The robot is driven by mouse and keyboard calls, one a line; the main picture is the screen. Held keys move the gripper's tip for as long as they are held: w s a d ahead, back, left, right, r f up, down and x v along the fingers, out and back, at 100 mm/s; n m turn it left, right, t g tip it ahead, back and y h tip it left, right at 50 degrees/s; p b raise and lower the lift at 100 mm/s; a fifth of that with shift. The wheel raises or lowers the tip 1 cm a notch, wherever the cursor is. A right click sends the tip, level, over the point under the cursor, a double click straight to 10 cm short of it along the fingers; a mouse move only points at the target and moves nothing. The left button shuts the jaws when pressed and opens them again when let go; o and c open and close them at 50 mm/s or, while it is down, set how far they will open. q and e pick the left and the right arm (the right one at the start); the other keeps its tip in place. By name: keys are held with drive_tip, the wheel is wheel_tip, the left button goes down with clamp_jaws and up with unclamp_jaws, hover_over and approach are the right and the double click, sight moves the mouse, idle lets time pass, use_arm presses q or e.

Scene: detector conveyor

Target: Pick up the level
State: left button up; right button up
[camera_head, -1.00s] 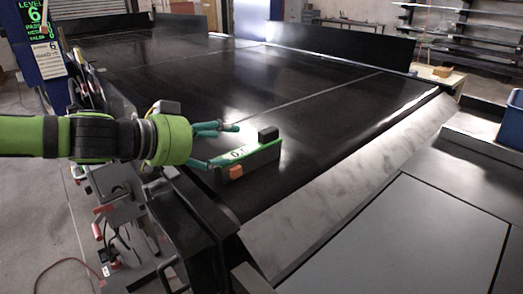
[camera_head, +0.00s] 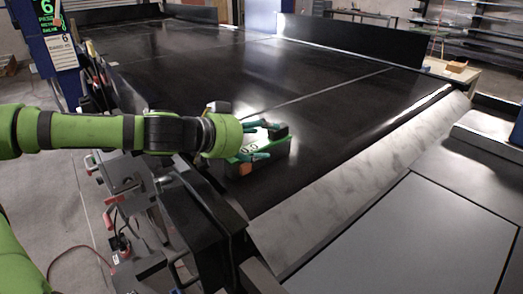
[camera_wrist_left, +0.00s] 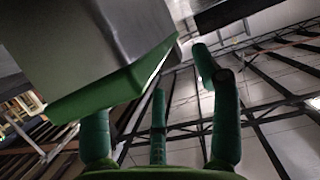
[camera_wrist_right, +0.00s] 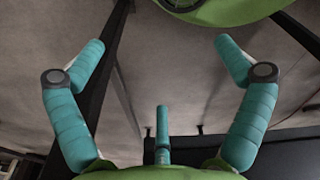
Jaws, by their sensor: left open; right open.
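In the left wrist view a large grey body with a green edge (camera_wrist_left: 95,55), which appears to be the level, fills the upper left and hides part of one finger. Contact cannot be told. My right gripper (camera_wrist_right: 160,70) is open and empty in the right wrist view; it does not show in the head view.
The black conveyor belt (camera_head: 215,65) is mostly clear beyond the level. A pale sloped edge (camera_head: 335,190) and a grey panel (camera_head: 410,240) lie to the right. A blue post with a green display (camera_head: 50,35) stands at the back left, and equipment lines the left side.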

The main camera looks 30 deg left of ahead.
use_arm(q)
drive_tip(key=shift+w+d+f, duration=0.15)
drive_tip(key=shift+w+f, duration=0.2)
drive_tip(key=shift+w, duration=0.2)
drive_tip(key=shift+w+d+f+b, duration=0.1)
drive_tip(key=shift+w+d+b, duration=0.15)
drive_tip(key=shift+w+b, duration=0.25)
drive_tip(key=shift+w, duration=0.1)
clamp_jaws()
